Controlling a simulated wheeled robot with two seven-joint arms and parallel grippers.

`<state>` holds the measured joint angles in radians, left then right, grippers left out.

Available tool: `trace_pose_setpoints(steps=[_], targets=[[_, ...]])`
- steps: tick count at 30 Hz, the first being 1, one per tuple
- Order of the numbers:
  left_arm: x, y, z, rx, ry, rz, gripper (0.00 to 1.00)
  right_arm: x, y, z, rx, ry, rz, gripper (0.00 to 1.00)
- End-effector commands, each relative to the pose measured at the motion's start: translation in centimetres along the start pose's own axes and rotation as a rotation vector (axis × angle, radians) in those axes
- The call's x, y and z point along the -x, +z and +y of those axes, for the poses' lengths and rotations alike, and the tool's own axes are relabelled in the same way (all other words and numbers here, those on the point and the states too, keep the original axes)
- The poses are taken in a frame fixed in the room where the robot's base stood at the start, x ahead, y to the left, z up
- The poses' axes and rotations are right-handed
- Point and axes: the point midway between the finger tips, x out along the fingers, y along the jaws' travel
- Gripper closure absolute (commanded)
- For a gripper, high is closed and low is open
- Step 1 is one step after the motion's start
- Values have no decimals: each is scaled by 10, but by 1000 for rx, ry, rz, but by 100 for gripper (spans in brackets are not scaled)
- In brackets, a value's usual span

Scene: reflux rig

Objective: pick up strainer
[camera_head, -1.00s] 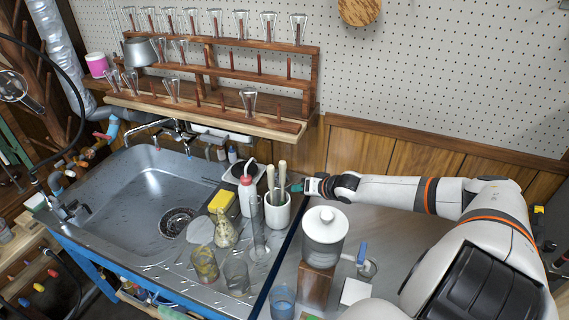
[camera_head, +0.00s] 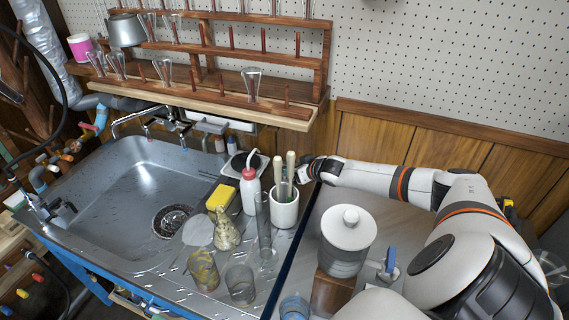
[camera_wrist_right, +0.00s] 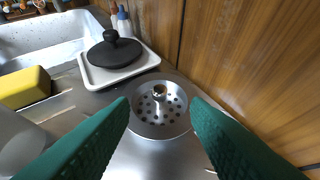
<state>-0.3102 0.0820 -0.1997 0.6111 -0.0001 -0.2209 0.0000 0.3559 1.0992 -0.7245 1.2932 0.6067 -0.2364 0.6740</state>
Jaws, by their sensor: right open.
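The strainer (camera_wrist_right: 158,122) is a round metal basket with holes and a small centre knob. It sits on the steel counter in the right wrist view, ahead of my right gripper and between its two green fingers. My right gripper (camera_wrist_right: 160,118) is open and empty. The strainer is hidden there. My left gripper is not in view.
A black stopper on a white dish (camera_wrist_right: 119,65) stands just beyond the strainer. A yellow sponge (camera_wrist_right: 25,88) lies to the left. The wooden wall (camera_wrist_right: 245,60) is close on the right. In the head view a lidded white container (camera_head: 348,230) stands before my forearm.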

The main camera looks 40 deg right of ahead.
Motion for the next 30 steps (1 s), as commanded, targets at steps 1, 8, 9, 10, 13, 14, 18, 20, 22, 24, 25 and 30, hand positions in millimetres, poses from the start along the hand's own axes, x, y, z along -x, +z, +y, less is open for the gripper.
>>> trace_pose_setpoints(steps=[1, 8, 9, 10, 13, 14, 18, 20, 22, 24, 25, 30], targets=[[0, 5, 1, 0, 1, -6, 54, -3, 1, 0, -2, -1, -1, 57], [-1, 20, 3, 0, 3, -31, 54, -15, 2, 0, -3, 0, -2, 57], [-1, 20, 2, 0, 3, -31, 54, -19, 4, 0, -2, 0, -4, 57], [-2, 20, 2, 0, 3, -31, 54, -23, 3, 0, -1, -1, -3, 57], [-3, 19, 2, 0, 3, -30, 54, -36, 5, 0, -1, -1, -4, 57], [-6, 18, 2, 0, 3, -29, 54, -40, 3, 1, -1, -1, -3, 57], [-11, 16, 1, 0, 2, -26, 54, -52, 2, 1, -2, 1, -1, 57], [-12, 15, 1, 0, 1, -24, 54, -54, 2, 0, 0, 0, -1, 57], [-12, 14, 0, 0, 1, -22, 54, -56, 2, 0, 0, 0, -1, 57], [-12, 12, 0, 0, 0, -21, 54, -56, 3, 0, -1, 0, -1, 57], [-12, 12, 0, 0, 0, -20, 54, -56, 3, 0, -1, 0, -1, 57], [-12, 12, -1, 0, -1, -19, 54, -56, 3, 0, -1, 0, 0, 60]])
